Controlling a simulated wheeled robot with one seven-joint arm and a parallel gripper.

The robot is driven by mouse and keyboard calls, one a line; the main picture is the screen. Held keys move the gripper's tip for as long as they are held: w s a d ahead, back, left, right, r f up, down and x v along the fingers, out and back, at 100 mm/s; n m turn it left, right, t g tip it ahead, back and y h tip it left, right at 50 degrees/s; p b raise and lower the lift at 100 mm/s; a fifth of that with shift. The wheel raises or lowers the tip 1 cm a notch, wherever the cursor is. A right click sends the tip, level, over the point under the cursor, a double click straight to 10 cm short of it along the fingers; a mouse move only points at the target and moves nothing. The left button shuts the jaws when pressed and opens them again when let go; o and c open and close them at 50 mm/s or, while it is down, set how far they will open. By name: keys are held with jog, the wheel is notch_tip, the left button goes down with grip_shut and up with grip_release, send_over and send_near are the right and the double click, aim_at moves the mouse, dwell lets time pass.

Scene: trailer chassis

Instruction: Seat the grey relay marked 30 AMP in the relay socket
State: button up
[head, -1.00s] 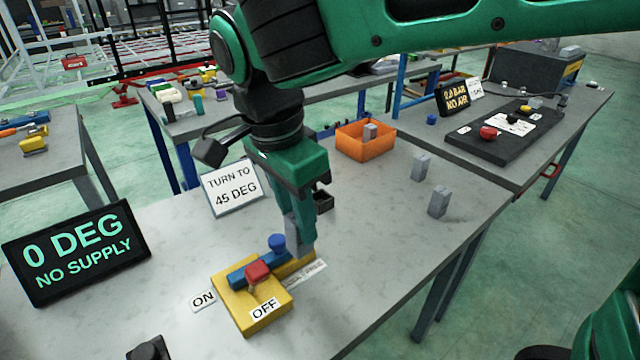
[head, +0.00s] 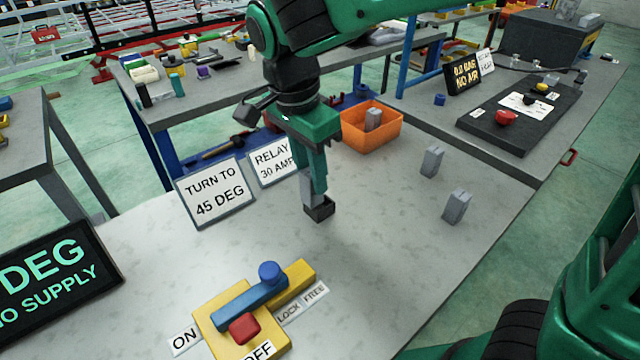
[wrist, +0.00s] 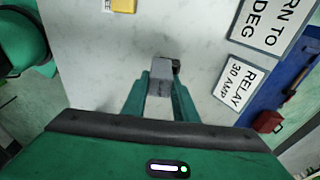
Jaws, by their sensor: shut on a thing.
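My gripper (head: 314,182) is shut on a grey relay (head: 309,192), held upright. The relay also shows between the fingers in the wrist view (wrist: 158,75); its marking cannot be read. The small black relay socket (head: 321,211) stands on the bench right under the relay's lower end. In the wrist view the socket (wrist: 176,65) is mostly hidden behind the relay, with a dark part showing at its right. I cannot tell whether the relay touches the socket or is just above it. A sign reading RELAY 30 AMP (head: 273,162) stands behind.
Two grey relays (head: 432,162) (head: 457,206) stand on the bench at right. An orange bin (head: 358,135) holds another grey block. A yellow switch block with a blue lever (head: 250,305) is in front. A TURN TO 45 DEG sign (head: 214,192) stands left of the gripper.

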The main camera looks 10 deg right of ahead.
jog(key=shift+w+d+f, duration=0.3)
jog(key=shift+w+f, duration=0.35)
jog(key=shift+f, duration=0.5)
jog(key=shift+w+d+f, duration=0.25)
jog(key=shift+w+f, duration=0.45)
jog(key=shift+f, duration=0.4)
jog(key=shift+w+d+f, duration=0.3)
jog(key=shift+w+f, duration=0.35)
jog(key=shift+f, duration=0.5)
jog(key=o, duration=1.1)
jog(key=shift+r, duration=0.1)
